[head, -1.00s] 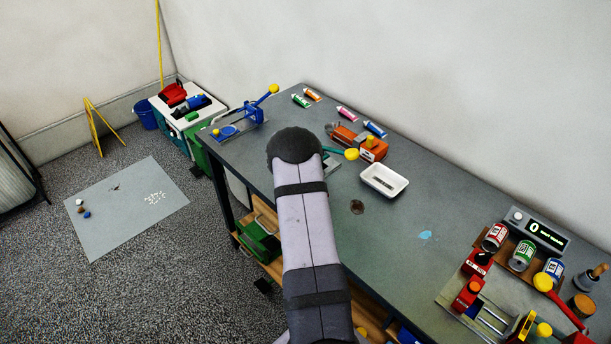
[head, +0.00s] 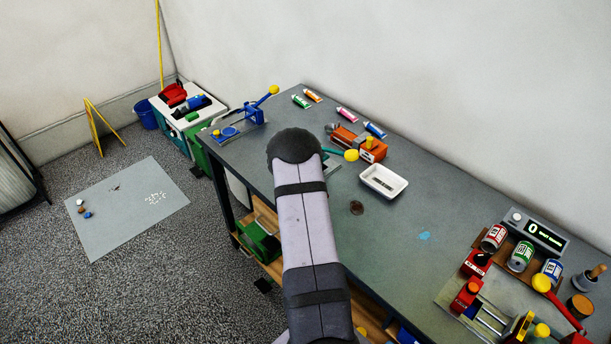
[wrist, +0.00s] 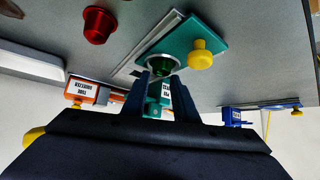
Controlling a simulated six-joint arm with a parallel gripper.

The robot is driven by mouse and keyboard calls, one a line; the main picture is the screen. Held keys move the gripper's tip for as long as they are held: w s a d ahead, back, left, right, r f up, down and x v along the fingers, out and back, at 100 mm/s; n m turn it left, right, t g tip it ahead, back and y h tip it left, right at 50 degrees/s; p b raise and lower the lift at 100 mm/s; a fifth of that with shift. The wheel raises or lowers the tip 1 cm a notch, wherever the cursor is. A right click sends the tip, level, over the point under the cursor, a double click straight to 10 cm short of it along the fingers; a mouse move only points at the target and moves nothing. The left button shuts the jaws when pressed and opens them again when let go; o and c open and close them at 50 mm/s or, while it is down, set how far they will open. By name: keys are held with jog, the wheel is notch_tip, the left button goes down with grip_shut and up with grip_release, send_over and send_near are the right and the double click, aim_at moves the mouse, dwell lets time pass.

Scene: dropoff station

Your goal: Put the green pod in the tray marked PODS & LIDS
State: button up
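The green pod (wrist: 162,68) sits in the round seat of a teal plate (wrist: 205,35) with a yellow knob, in the wrist view. The fingertips of my gripper (wrist: 160,76) are at the pod's near edge. The fingers are apart, with a gap showing between them; I cannot tell whether they touch the pod. In the head view my arm hides the gripper and the pod. A white tray (head: 370,184) stands on the bench right of my arm; the dark marking in it is too small to read. Part of a white tray (wrist: 30,62) also shows at the wrist view's left.
A red pod (wrist: 98,25) stands beside the plate. An orange machine (head: 371,150) and several tubes (head: 347,114) are at the back, a blue press (head: 256,112) at the left. Cans (head: 520,255) and red fixtures crowd the right end. The bench right of the white tray is mostly clear.

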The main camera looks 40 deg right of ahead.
jog(key=c, duration=0.4)
jog(key=shift+o, duration=0.2)
jog(key=shift+r, duration=0.1)
notch_tip(320, 180, up, 5)
jog(key=p, duration=0.5)
jog(key=shift+p, duration=0.4)
jog(key=shift+m+g+h, duration=0.3)
jog(key=shift+m+g, duration=0.3)
jog(key=shift+m, duration=0.2)
jog(key=s+d, duration=0.2)
jog(key=s, duration=0.3)
jog(key=s+d+b, duration=0.1)
jog(key=s+d, duration=0.2)
jog(key=s, duration=0.2)
jog(key=s+d+b, duration=0.1)
jog(key=s+d, duration=0.1)
jog(key=s, duration=0.4)
jog(key=shift+s+d, duration=0.1)
jog(key=shift+d, duration=0.15)
jog(key=s+d+r, duration=0.3)
jog(key=d+r, duration=0.1)
jog(key=d, duration=0.6)
jog(key=shift+s, duration=0.15)
jog(key=shift+r, duration=0.1)
